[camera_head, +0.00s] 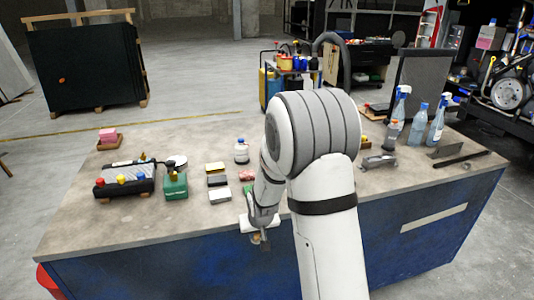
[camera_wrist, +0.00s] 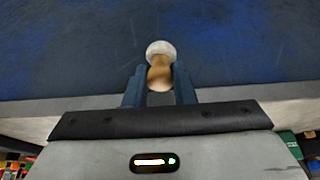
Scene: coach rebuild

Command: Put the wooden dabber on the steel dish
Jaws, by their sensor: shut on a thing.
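My gripper (camera_wrist: 159,84) is shut on the wooden dabber (camera_wrist: 160,72), a tan turned piece with a pale round end that points away from the jaws. In the head view my gripper (camera_head: 262,238) is low at the bench's front edge, partly hidden by my arm. A bit of the tan dabber (camera_head: 256,240) shows there against the blue front. A pale round, shallow thing (camera_head: 178,160) behind the green box may be the steel dish; it is partly hidden and I cannot be sure.
Spray bottles (camera_head: 396,117) stand at the right. The front left of the top is clear.

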